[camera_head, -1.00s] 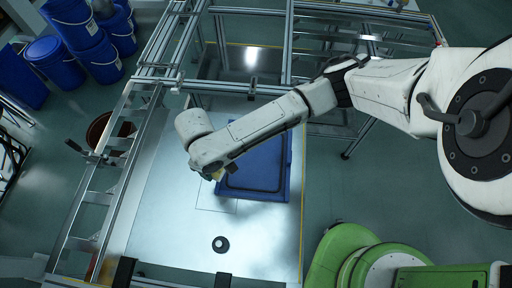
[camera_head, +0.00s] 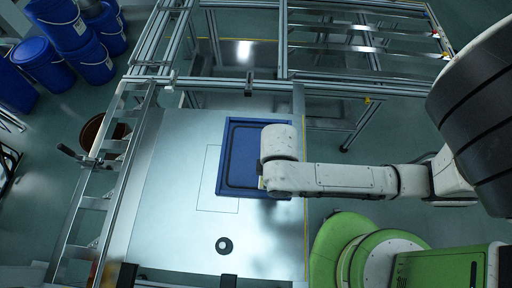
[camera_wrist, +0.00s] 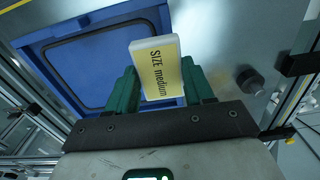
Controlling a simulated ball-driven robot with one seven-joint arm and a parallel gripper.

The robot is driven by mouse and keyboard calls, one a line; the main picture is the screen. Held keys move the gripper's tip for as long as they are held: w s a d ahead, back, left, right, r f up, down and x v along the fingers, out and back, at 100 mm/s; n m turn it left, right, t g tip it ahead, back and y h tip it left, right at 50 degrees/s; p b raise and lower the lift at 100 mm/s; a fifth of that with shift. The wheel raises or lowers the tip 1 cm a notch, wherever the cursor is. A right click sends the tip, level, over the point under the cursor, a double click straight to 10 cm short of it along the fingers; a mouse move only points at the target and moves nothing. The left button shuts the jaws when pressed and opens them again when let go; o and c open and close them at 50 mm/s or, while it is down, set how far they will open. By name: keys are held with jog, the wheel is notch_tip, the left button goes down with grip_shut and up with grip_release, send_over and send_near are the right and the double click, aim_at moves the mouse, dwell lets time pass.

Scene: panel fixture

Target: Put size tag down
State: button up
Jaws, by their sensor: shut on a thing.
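The size tag (camera_wrist: 157,70) is a yellow block with white edges that reads "SIZE medium" in the wrist view. My gripper (camera_wrist: 160,88) is shut on it, with a green finger on each side. Behind the tag in that view lies a blue panel (camera_wrist: 95,25) with a raised rim and a dark inner line. In the head view the blue panel (camera_head: 242,150) lies on the metal table, and my arm's end covers its right part.
The metal table (camera_head: 165,200) has bare room left of and in front of the panel. A small black round part (camera_head: 224,245) sits near the front, also in the wrist view (camera_wrist: 249,80). Aluminium rails frame the table. Blue drums (camera_head: 95,62) stand at left.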

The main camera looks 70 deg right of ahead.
jog(key=shift+a+r, duration=0.25)
jog(key=shift+r, duration=1.3)
jog(key=w+d+f, duration=0.4)
jog(key=w+d, duration=0.2)
jog(key=d, duration=0.1)
send_over(256, 156)
jog(key=f, duration=0.4)
jog(key=shift+s+a+f, duration=0.3)
jog(key=shift+f, duration=0.1)
jog(key=shift+w+d+f, duration=0.2)
jog(key=shift+d+f, duration=0.05)
jog(key=shift+f, duration=0.15)
jog(key=shift+w+d+f, duration=0.1)
jog(key=shift+f, duration=1.55)
jog(key=shift+f, duration=0.15)
jog(key=o, duration=1)
jog(key=shift+o, duration=0.2)
